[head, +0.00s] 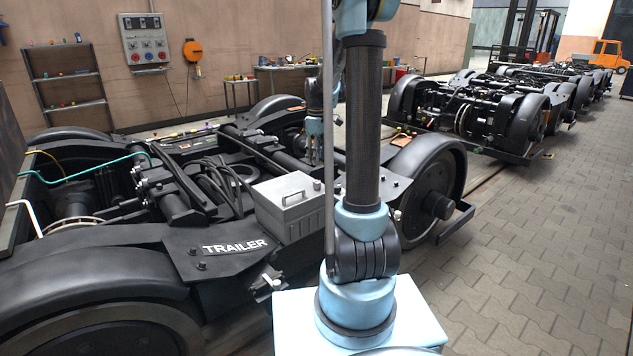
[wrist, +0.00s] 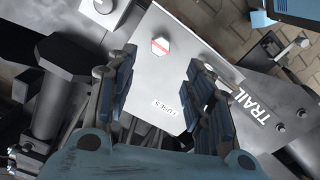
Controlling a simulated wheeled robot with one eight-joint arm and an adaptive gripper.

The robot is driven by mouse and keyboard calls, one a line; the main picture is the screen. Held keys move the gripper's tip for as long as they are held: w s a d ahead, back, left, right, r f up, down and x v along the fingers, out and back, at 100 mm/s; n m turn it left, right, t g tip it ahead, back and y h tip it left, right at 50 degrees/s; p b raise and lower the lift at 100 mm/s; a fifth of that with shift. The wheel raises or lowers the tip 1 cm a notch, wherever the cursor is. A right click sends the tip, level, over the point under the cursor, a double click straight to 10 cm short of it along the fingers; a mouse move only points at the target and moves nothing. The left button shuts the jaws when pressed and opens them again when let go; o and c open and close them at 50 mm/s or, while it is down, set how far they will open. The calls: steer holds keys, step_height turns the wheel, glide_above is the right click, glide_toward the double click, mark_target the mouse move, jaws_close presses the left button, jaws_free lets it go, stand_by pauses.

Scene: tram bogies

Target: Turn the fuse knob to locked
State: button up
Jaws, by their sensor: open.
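The fuse knob (wrist: 161,47) shows in the wrist view as a pale hexagonal cap with a red stripe slanting across it. It sits on the grey face of the fuse box (wrist: 150,82), which bears an upside-down label reading FUSES. In the head view the fuse box (head: 288,212) is a grey box with a handle on the bogie. My gripper (wrist: 162,62) is open, its blue-and-black fingers spread to left and right of the knob, with nothing between them. In the head view my gripper (head: 314,148) is above and behind the box, partly hidden by my arm.
The TRAILER plate (head: 235,247) lies beside the box. Dark bogie frame, pipes and cables surround it. A bogie wheel (head: 432,195) stands at right. Paved floor (head: 540,250) is clear further right. A wall control panel (head: 145,38) is far behind.

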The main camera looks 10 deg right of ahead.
mark_target(317, 181)
step_height(317, 181, down, 10)
steer(key=shift+f, duration=0.15)
stand_by(0.3)
steer(key=c, duration=1.1)
